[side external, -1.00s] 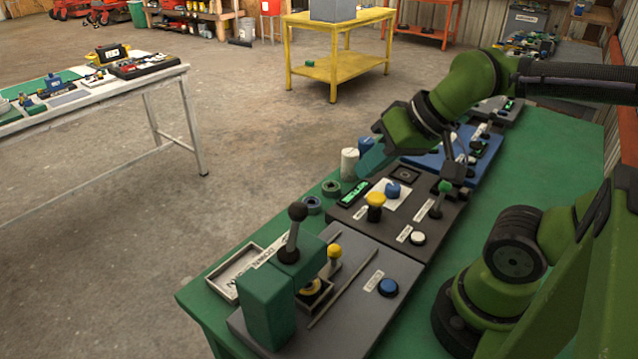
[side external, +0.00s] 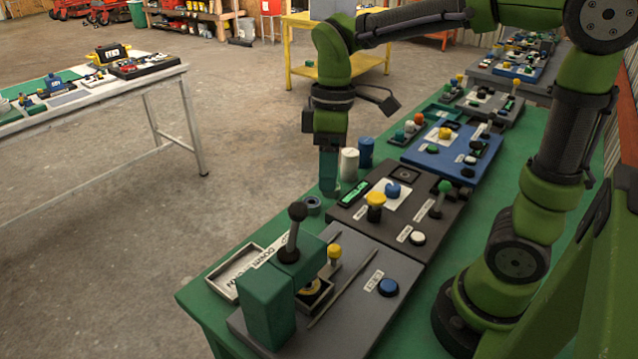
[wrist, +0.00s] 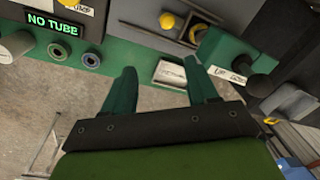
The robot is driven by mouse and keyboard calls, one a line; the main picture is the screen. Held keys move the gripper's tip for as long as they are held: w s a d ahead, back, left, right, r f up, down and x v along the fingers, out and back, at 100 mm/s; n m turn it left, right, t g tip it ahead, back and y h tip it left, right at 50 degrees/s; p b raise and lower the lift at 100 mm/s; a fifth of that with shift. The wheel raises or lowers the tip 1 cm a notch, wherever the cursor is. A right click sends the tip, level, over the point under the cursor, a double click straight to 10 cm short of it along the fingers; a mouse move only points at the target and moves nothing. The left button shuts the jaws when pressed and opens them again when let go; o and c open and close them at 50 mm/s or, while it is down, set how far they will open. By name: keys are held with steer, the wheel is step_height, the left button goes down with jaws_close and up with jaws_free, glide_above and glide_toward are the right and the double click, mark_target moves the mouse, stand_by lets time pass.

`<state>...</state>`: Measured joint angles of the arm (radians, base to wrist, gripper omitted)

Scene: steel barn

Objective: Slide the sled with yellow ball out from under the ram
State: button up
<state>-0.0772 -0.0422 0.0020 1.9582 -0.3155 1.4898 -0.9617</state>
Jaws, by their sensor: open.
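The sled (side external: 322,300) is a small dark tray on the grey panel, with a yellow ball (side external: 335,251) on a short post at its far end. The ball also shows at the top of the wrist view (wrist: 167,20). The near part of the sled sits under the ram of the green press (side external: 268,300), which partly hides it; a yellowish round piece lies in it. The press lever with its black knob (side external: 297,212) stands upright. My gripper (side external: 330,185) is open and empty, pointing down beyond the panel's far left, apart from the sled.
A thin rail (side external: 345,285) runs beside the sled. A blue button (side external: 388,287) is on the same panel. A shallow label tray (side external: 238,275) lies left of the press. White and blue cylinders (side external: 349,164) and a ring (side external: 313,204) stand near my gripper.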

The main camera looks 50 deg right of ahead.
mark_target(334, 245)
steer(key=s+f+n, duration=0.1)
steer(key=f, duration=0.4)
steer(key=s+a+f+n+g, duration=0.1)
steer(key=f+n, duration=0.1)
steer(key=f, duration=0.3)
steer(key=s+a+f+n, duration=0.1)
steer(key=f, duration=0.4)
steer(key=shift+n, duration=0.3)
jaws_close()
